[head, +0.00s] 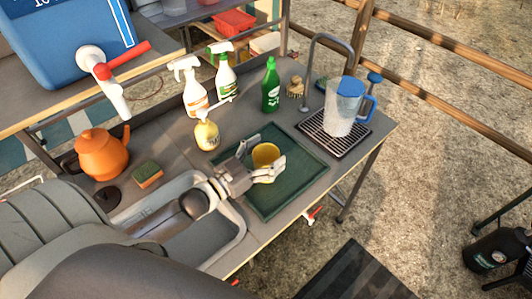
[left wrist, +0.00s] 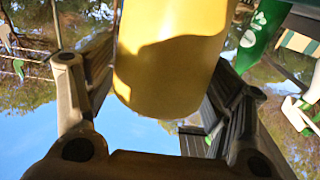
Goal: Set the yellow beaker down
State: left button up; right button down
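The yellow beaker (head: 265,154) is upright over the green tray (head: 285,198) on the counter. My left gripper (head: 268,163) reaches in from the left with its fingers on either side of the beaker. In the left wrist view, the beaker (left wrist: 170,60) fills the space between the two finger pads, which appear to press on its sides. The gripper hides the beaker's lower part in the head view, so I cannot tell whether its base touches the tray. My right gripper is not in view.
Behind the tray stand a yellow pump bottle (head: 207,136), two spray bottles (head: 195,98) and a green bottle (head: 270,88). A clear jug with a blue lid (head: 345,108) stands on a drip grate at right. A sponge (head: 148,175) and orange kettle (head: 103,153) are left. The tray's front is clear.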

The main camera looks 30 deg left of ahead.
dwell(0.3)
pick_arm(q)
jog(key=shift+r, duration=0.25)
jog(key=b+v, duration=0.1)
jog(key=v, duration=1.1)
jog(key=shift+b, duration=0.4)
jog(key=shift+f, duration=0.1)
